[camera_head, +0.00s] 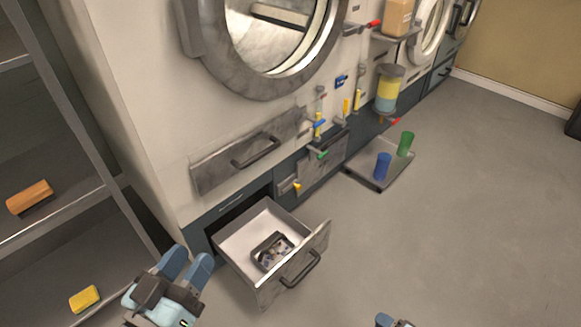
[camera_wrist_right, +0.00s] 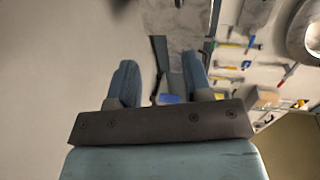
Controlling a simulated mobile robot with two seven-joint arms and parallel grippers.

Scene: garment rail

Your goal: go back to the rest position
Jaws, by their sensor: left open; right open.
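My left gripper (camera_head: 187,268) is at the lower left in the head view. Its two blue fingers are apart with nothing between them, left of the open drawer. My right gripper shows only as a small part (camera_head: 385,320) at the bottom edge of the head view. In the right wrist view, the right gripper (camera_wrist_right: 159,80) has its two blue fingers spread apart and holds nothing. Neither gripper touches anything that I can see.
An open drawer (camera_head: 236,236) with a dark tray (camera_head: 271,251) inside juts from the machine (camera_head: 150,120). A shelf unit (camera_head: 70,115) stands at the left. A low platform (camera_head: 362,168) bears a blue cup (camera_head: 382,166) and a green cup (camera_head: 405,144). The floor at right is clear.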

